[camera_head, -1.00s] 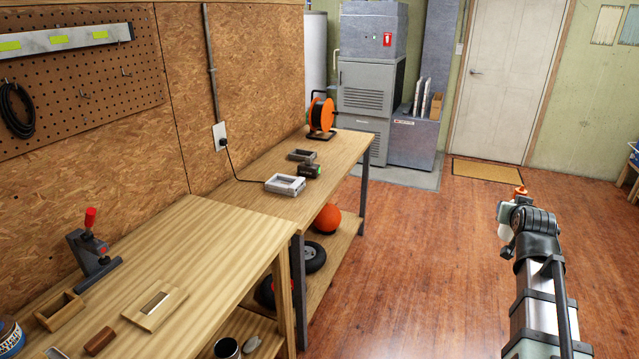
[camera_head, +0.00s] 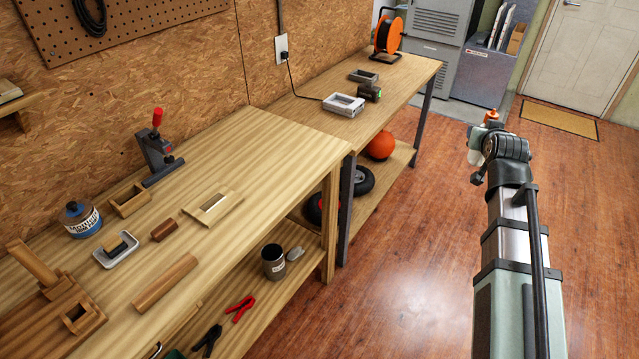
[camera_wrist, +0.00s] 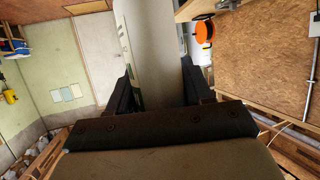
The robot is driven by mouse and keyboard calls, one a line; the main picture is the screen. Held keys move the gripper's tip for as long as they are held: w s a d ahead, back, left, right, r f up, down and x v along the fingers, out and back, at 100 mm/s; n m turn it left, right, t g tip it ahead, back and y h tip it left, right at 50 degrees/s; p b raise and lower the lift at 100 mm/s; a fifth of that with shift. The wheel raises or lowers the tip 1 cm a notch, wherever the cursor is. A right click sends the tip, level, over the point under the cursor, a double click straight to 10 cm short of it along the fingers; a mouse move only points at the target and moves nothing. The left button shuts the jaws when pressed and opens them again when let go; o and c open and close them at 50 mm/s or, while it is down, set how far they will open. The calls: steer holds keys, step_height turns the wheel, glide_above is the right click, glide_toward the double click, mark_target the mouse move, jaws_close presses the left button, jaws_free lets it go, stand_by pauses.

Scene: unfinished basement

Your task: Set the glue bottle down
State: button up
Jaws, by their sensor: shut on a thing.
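The glue bottle shows in the head view as a pale body with an orange cap (camera_head: 491,115), partly hidden behind my wrist. My gripper (camera_head: 479,142) is shut on it and holds it out over the open floor, right of the benches. In the wrist view the pale bottle (camera_wrist: 147,45) stands between the two dark fingers of my gripper (camera_wrist: 158,88). Its lower end is hidden by the gripper body.
The near wooden bench (camera_head: 268,128) carries a clamp (camera_head: 158,158), a blue-and-white tin (camera_head: 80,219) and wooden parts. Its front right top is clear. The far bench (camera_head: 400,88) holds an orange cable reel (camera_head: 389,35) and a grey frame (camera_head: 343,104). Lower shelves hold more objects.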

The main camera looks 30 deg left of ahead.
steer(key=s+a+n+g+y, duration=0.15)
steer(key=s+a, duration=0.25)
steer(key=a, duration=0.5)
steer(key=s+a+n+y, duration=0.1)
steer(key=s+a+y, duration=0.15)
steer(key=a, duration=0.65)
steer(key=n+g+y, duration=0.5)
steer(key=n+g, duration=0.2)
steer(key=n, duration=0.2)
glide_above(171, 208)
step_height(171, 208, down, 3)
steer(key=shift+m, duration=0.35)
steer(key=shift+d+f, duration=0.1)
steer(key=shift+f, duration=5.05)
steer(key=shift+f, duration=0.15)
steer(key=o, duration=1)
steer(key=shift+o, duration=0.2)
steer(key=shift+r, duration=0.2)
